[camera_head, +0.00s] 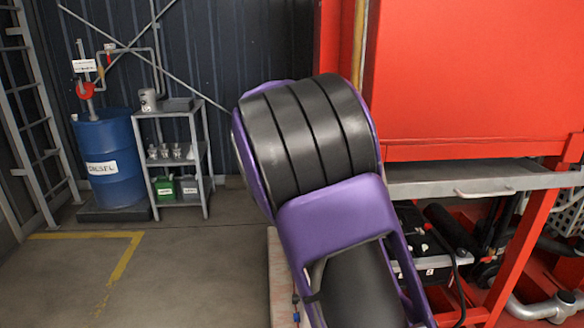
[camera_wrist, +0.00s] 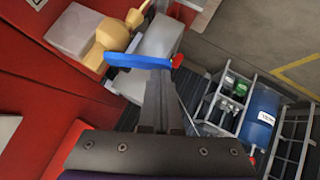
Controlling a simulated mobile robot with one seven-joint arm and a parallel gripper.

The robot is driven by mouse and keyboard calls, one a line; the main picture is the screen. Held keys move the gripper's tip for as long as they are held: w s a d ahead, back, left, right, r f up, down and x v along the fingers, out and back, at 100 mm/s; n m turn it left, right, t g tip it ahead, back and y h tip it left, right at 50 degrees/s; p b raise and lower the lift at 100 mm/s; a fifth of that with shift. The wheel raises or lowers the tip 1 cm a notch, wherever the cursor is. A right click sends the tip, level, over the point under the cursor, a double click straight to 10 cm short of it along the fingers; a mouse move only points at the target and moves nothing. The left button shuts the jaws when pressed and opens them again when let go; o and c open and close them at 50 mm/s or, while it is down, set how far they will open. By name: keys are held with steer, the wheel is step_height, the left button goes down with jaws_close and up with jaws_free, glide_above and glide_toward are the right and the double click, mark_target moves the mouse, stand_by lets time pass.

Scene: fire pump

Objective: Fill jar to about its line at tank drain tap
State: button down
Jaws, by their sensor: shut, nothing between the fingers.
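My gripper (camera_wrist: 158,82) points away from the wrist camera, its dark fingers together and empty. A blue lever-like bar (camera_wrist: 138,61) with a red knob (camera_wrist: 178,60) shows at the fingertips; I cannot tell whether they touch or whether it is the drain tap. A yellowish rounded part (camera_wrist: 108,42) lies beyond it. The big red housing (camera_head: 475,75) stands at the right in the head view; I cannot tell if it is the tank. Small clear jars (camera_head: 164,152) stand on the shelf rack; a fill line is too small to see. My purple arm hides the gripper in the head view.
A grey shelf rack (camera_head: 205,150) and a blue diesel drum (camera_head: 104,165) with a red pump (camera_head: 85,90) stand at the back left. A ladder (camera_head: 38,110) is at the far left. The floor (camera_head: 190,270) in front is clear. Pump machinery (camera_head: 450,250) sits low right.

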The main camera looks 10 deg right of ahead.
stand_by(0.8)
steer(key=shift+r+p, duration=0.5)
steer(key=shift+r, duration=0.15)
steer(key=s+a+r+p, duration=0.2)
steer(key=s+r, duration=0.5)
steer(key=r, duration=0.4)
steer(key=shift+d, duration=0.15)
stand_by(0.8)
